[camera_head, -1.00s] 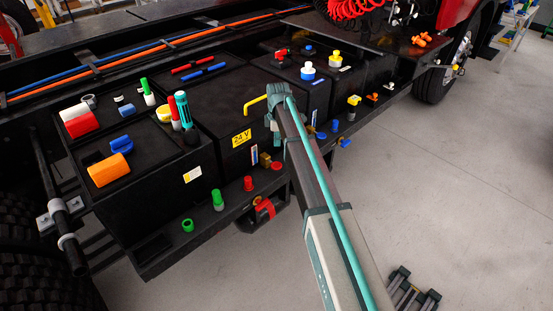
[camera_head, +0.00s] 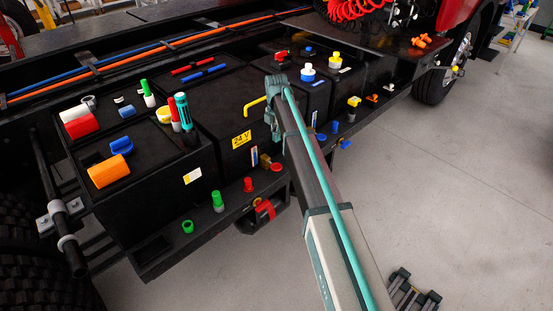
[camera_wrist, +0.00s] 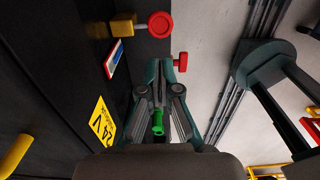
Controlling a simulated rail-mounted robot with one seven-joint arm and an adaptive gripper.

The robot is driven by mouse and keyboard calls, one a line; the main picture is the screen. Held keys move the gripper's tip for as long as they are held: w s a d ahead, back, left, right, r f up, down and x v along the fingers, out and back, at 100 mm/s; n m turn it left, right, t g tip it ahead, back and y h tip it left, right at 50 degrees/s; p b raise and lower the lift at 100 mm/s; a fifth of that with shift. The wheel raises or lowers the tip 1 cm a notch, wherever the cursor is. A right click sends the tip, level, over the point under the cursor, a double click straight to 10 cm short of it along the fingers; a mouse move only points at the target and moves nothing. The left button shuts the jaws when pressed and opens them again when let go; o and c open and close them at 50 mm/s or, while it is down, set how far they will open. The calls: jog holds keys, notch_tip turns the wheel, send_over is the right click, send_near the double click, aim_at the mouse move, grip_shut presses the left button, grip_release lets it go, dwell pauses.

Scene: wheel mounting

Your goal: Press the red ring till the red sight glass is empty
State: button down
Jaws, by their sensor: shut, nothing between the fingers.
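A round red piece (camera_head: 276,167), the likely red ring, sits by a brass fitting (camera_head: 265,160) low on the black box's front. In the wrist view it shows as a red disc (camera_wrist: 160,25) on a stem from the brass fitting (camera_wrist: 122,25). Beside it is a narrow red-edged strip (camera_wrist: 115,57) with blue and white, likely the sight glass; its level is too small to read. It also shows in the head view (camera_head: 254,156). My gripper (camera_wrist: 167,70) is shut and empty, apart from the disc and below it in the wrist view. My arm hides its fingertips in the head view.
A yellow handle (camera_head: 254,104) and the 24V label (camera_head: 241,139) are on the box. A red knob (camera_head: 248,185) and green caps (camera_head: 217,201) stand on the narrow ledge. A red-handled part (camera_head: 265,209) hangs below. The floor (camera_head: 450,190) at right is clear.

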aim_at(276, 166)
notch_tip(276, 166, down, 14)
jog(key=p, duration=0.4)
jog(key=shift+p, duration=0.4)
